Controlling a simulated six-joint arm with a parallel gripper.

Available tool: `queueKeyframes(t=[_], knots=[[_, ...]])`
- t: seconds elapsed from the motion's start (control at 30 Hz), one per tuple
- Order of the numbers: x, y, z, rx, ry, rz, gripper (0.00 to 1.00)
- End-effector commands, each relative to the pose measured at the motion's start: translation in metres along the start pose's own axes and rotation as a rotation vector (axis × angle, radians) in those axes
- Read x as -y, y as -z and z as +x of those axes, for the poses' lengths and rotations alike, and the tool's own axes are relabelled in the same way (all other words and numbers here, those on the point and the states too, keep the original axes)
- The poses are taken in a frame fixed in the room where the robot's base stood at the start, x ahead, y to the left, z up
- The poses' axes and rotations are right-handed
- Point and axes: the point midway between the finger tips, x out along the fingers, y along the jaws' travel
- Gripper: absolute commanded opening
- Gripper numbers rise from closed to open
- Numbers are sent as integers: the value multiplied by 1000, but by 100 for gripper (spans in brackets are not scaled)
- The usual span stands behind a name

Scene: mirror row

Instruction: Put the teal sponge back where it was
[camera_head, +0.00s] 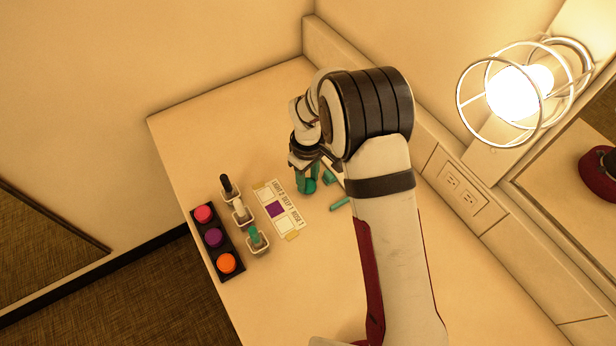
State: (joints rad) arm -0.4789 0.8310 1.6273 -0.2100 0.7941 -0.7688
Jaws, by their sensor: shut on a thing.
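My gripper (306,172) is right of the card, pointing down, with its jaws shut on a teal thing (308,186). The arm and fingers hide part of it, so I cannot tell for sure whether it is the sponge. A small teal block (328,178) lies just right of the gripper, close to it. A thin teal stick (338,204) lies on the table below the block, apart from the gripper.
A printed card (289,217) with a purple square lies left of the gripper. Further left are small white holders with a black, a white and a teal item (255,237), and a dark strip with red, purple and orange buttons (227,263). The back-left table is clear.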

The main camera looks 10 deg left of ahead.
Motion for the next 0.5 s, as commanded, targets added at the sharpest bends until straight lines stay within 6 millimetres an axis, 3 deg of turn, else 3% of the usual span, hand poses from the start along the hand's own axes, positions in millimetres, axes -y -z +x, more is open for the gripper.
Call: queueKeyframes(t=[0.1, 0.13, 0.3, 0.5], knots=[[0, 0, 3, 0, 0, 0, 0], [0, 0, 3, 0, 0, 0, 43], [0, 0, 3, 0, 0, 0, 72], [0, 0, 3, 0, 0, 0, 72]])
